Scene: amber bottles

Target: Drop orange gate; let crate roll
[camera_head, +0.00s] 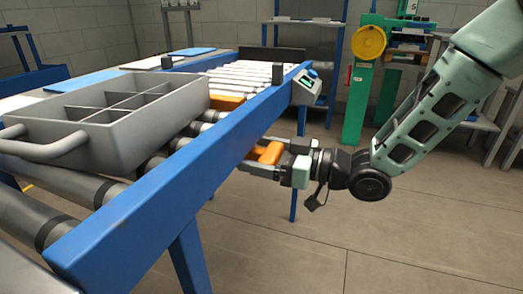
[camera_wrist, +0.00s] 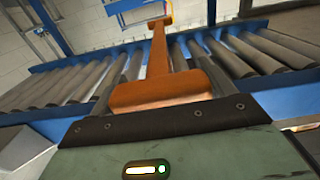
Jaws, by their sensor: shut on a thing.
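The orange gate (camera_head: 227,102) shows as a short orange block standing above the rollers, just past the far right end of the grey crate (camera_head: 130,120). The crate is open, divided into compartments, and sits level on the rollers. The gate's orange handle (camera_head: 268,153) sticks out beyond the blue side rail. My gripper (camera_head: 262,156) is shut on this handle at the outer side of the rail. In the wrist view the handle (camera_wrist: 160,90) is T-shaped, its crossbar close to the gripper and its stem reaching toward the rollers. The rail hides the link between handle and gate.
The blue rail (camera_head: 180,165) runs beside my gripper, with a blue leg below. Light rollers (camera_head: 255,75) continue beyond the gate to a dark end stop (camera_head: 275,54). A small control box (camera_head: 307,87) hangs on the rail. Open floor lies right of the conveyor.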

